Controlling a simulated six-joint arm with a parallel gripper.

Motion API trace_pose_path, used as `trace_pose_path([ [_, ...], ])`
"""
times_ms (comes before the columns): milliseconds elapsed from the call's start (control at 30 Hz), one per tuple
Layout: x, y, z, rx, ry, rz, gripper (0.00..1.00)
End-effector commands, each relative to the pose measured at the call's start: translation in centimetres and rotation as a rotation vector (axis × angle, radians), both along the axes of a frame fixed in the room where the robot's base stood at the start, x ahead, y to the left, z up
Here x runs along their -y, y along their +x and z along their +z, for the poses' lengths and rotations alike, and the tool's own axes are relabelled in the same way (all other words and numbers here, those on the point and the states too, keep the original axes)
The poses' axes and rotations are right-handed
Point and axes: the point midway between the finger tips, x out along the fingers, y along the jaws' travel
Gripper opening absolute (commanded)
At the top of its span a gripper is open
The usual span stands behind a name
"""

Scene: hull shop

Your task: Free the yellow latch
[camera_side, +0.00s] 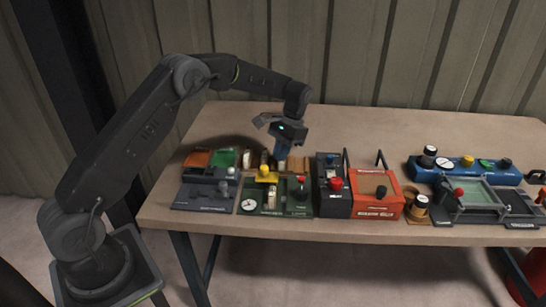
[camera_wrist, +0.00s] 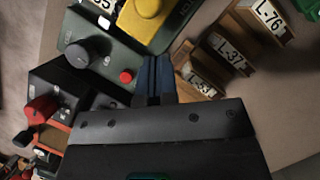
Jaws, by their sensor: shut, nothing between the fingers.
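The yellow latch (camera_side: 266,174) is a small yellow piece with a knob on a dark green panel (camera_side: 272,207) on the table. In the wrist view the yellow latch (camera_wrist: 141,20) shows at the top, partly cut off by the frame edge. My gripper (camera_side: 281,156) is shut and empty, pointing down just behind and right of the latch. In the wrist view my gripper's blue fingers (camera_wrist: 155,65) are together, below and a little right of the latch, with a visible gap between. I cannot tell their height above the table.
Wooden holders with label plates (camera_wrist: 228,50) stand close right of my fingers in the wrist view. The panel's red button (camera_wrist: 126,76) and dark knob (camera_wrist: 77,56) are left of them. An orange box (camera_side: 376,194) and blue unit (camera_side: 465,168) stand farther right.

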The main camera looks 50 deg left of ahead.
Motion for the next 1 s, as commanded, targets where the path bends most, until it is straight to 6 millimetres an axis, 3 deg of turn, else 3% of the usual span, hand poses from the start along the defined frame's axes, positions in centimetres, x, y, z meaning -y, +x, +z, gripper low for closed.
trace_pose_path([
  [300,0.0,-2.6,-0.1,-0.002,-0.001,0.000,0.00],
  [767,-0.1,-3.0,-0.1,-0.001,-0.001,0.000,0.00],
  [1000,-2.3,-5.1,-0.1,-0.003,0.001,0.002,0.00],
])
